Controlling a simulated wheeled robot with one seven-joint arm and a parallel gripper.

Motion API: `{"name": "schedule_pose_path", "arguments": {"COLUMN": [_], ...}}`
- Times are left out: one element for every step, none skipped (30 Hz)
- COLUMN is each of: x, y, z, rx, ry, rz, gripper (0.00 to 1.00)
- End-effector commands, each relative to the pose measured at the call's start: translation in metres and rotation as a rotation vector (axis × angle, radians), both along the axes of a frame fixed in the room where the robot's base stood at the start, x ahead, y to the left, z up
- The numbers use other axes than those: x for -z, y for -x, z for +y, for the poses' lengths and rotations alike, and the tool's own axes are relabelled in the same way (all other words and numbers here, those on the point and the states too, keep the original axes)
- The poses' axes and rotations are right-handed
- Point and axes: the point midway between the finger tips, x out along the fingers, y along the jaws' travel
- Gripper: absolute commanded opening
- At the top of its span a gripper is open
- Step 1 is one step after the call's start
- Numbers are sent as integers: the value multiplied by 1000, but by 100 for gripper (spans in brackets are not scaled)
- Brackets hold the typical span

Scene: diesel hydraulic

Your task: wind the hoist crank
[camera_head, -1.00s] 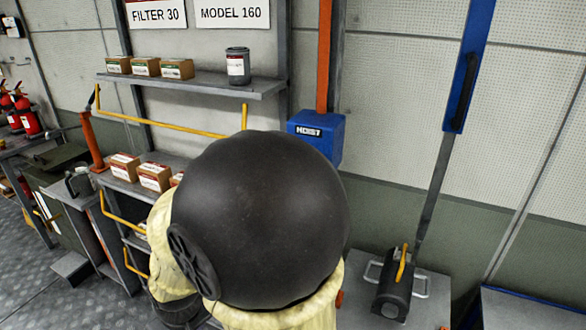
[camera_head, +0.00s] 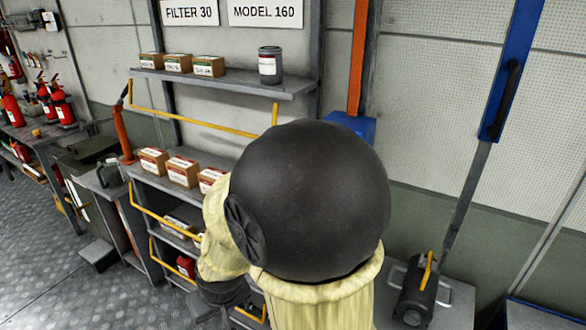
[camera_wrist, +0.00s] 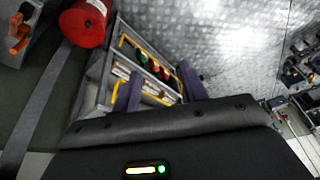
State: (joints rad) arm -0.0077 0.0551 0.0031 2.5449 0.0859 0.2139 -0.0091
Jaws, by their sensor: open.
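The blue hoist box (camera_head: 356,127) is on the wall under an orange post, in the head view. My dark arm joint covers most of it, including its label. No crank can be made out on it. Beyond the fingers is a shelf unit with yellow rails (camera_wrist: 150,92), not touched. I cannot tell how far the gripper is from the hoist box.
Shelves (camera_head: 222,80) with boxes and a grey can (camera_head: 270,65) stand behind my arm. A black device with a yellow handle (camera_head: 416,290) sits at the lower right. A red cylinder (camera_wrist: 85,22) shows at the wrist view's upper left. Floor is open at the lower left (camera_head: 45,240).

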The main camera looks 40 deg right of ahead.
Motion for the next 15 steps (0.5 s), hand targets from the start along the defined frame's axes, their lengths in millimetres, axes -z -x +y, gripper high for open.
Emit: {"name": "schedule_pose_path", "arguments": {"x": [-8,-11,-15,-18,-21,-24,-27,-30,-34,-37,-40,-44,-48,-51,-55], "y": [-14,-24,-38,-48,-59,-72,-82,-91,-102,-109,-116,-124,-129,-134,-139], "z": [2,2,1,0,-2,-6,-9,-13,-20,-25,-31,-40,-47,-54,-64], "rx": [29,52,86,114,143,184,216,247,289,322,355,397,429,462,503], "ry": [-14,-20,-29,-32,-33,-30,-26,-18,-3,11,26,53,75,101,137], "rz": [-39,-69,-114,-149,-185,-231,-268,-302,-349,-381,-414,-456,-488,-519,-558], "gripper": [43,43,43,43,43,43,43,43,43,43,43,43,43,43,43]}}
